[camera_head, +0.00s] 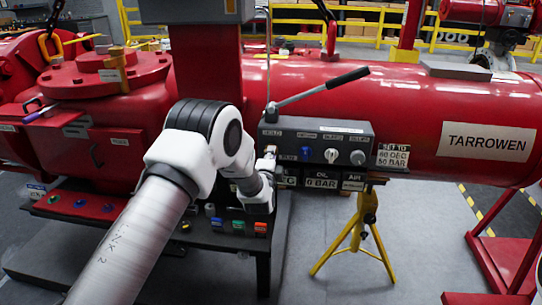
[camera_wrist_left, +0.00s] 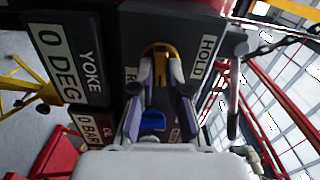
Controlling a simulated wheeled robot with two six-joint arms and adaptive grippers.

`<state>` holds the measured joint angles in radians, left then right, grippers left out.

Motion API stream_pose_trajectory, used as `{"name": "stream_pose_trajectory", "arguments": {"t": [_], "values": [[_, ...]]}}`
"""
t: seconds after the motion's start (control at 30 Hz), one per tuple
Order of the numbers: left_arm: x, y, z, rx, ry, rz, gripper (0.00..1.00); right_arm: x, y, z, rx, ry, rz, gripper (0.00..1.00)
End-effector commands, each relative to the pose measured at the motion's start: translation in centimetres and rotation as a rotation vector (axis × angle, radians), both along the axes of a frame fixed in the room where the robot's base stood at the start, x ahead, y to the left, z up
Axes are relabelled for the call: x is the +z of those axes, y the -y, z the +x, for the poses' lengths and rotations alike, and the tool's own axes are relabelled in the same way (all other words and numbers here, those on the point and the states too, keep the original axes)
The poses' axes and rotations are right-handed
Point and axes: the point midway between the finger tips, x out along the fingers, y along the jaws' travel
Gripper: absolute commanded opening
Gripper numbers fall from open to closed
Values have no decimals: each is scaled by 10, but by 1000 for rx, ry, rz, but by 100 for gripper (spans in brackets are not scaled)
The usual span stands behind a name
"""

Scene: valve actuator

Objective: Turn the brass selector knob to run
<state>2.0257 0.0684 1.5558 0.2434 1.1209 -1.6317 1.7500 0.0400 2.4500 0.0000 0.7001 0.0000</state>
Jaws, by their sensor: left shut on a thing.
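The brass selector knob (camera_wrist_left: 157,50) is on the dark control box (camera_head: 325,133) in front of the red cylinder, near its left end. My left gripper (camera_wrist_left: 160,68) is shut on the knob, with one finger on each side of it. In the head view my left gripper (camera_head: 268,165) reaches the box's left end and hides most of the knob. A HOLD label (camera_wrist_left: 203,58) is beside the knob; another label is mostly covered by a finger. Which way the knob points is hard to tell.
A blue knob (camera_wrist_left: 153,120), a white knob (camera_head: 331,155) and a grey knob (camera_head: 357,157) share the box. A black-handled lever (camera_head: 325,87) rises above it. A yellow tripod (camera_head: 355,235) stands below. A bench with coloured buttons (camera_head: 238,226) is under my arm.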

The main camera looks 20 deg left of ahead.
Motion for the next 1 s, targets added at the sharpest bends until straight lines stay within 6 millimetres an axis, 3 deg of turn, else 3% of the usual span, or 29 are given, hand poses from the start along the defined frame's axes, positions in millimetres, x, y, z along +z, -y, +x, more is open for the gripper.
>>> {"name": "stream_pose_trajectory", "arguments": {"t": [0.2,0.23,0.27,0.3,0.67,0.77,1.0], "values": [[-1,1,0,-2,-1,0,0,0,0,0,0,0,0,40],[-1,1,0,-2,-1,0,25,0,0,0,0,0,0,40],[-1,1,0,-1,-1,0,36,0,0,0,0,0,0,40],[-1,1,0,-1,-1,0,40,0,0,0,0,0,0,40],[-1,2,-6,-1,-2,-1,40,0,0,0,0,0,0,40],[0,7,-22,-2,-3,-1,40,0,0,0,0,0,0,40],[-1,25,-81,-3,-4,0,40,0,0,0,0,0,0,40]]}}
